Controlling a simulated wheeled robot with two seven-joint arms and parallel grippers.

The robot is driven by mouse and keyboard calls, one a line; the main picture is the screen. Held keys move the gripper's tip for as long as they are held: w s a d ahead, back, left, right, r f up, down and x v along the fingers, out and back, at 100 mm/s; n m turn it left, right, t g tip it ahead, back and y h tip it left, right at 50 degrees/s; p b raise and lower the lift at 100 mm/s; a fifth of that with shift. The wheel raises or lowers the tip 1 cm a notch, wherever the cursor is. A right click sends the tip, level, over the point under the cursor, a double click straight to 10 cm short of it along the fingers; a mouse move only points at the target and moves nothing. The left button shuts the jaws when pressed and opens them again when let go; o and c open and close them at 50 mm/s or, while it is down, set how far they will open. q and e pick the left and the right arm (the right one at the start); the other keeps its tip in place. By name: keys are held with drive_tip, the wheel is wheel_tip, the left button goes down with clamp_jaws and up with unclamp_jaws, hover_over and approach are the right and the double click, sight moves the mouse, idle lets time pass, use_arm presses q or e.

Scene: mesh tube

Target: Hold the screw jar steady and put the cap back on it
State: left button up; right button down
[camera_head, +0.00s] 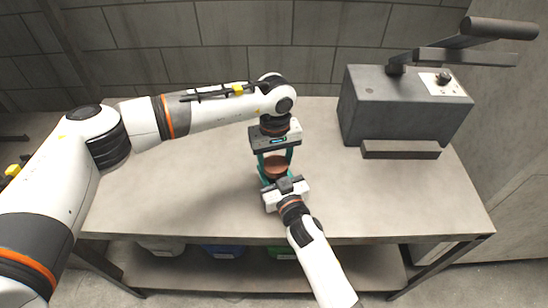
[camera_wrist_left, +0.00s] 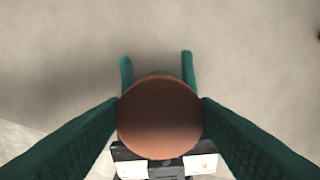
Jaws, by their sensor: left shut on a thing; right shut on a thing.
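A round brown cap (camera_wrist_left: 160,118) sits between the two green fingers of my left gripper (camera_head: 275,160), which points down from above and is shut on it. In the head view the brown cap (camera_head: 275,168) shows between the fingers. My right gripper (camera_head: 277,176) comes in from the front, low over the table, with its green fingers reaching to either side below the cap. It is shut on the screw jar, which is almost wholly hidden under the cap. I cannot tell whether the cap touches the jar.
The grey table (camera_head: 180,190) is clear around the grippers. A dark grey machine (camera_head: 405,110) with a lever handle stands at the back right. Several coloured bins (camera_head: 223,251) lie on the shelf below the table's front edge.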

use_arm(q)
drive_tip(key=m, duration=0.7)
drive_tip(key=shift+d+m, duration=0.15)
drive_tip(key=shift+m, duration=0.15)
drive_tip(key=m, duration=0.6)
drive_tip(key=shift+d, duration=0.1)
drive_tip(key=o, duration=0.8)
drive_tip(key=shift+o, duration=0.8)
drive_tip(key=shift+s, duration=0.15)
drive_tip(key=shift+d, duration=0.1)
drive_tip(key=shift+s, duration=0.1)
